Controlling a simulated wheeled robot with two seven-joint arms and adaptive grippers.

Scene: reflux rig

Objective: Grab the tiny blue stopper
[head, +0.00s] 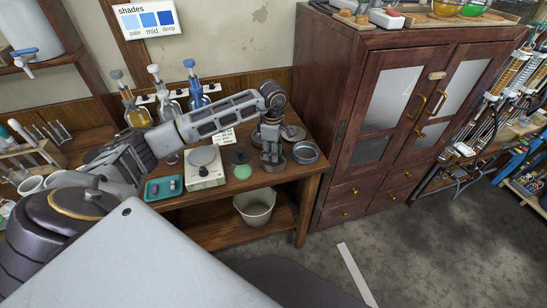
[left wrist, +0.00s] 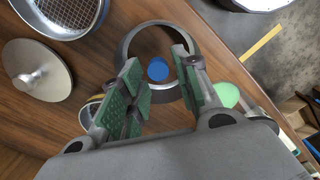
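The tiny blue stopper (left wrist: 158,69) shows in the left wrist view as a small round blue disc inside a grey metal ring or dish (left wrist: 128,45). In the head view the stopper is hidden behind my gripper. My left gripper (head: 271,158) points down over the bench at that dish (head: 275,167). In the left wrist view its two green-padded fingers (left wrist: 160,88) are spread apart with nothing between the pads. The stopper appears beyond the fingertips, roughly in line with the gap. My right gripper is not in view.
A mesh sieve (head: 306,152), a round metal lid (left wrist: 37,70), a green disc (head: 243,172) and a white scale (head: 205,178) stand close by on the bench. A teal tray (head: 152,190) is further left. A bucket (head: 255,208) sits on the lower shelf. A wooden cabinet (head: 345,130) stands right of the bench.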

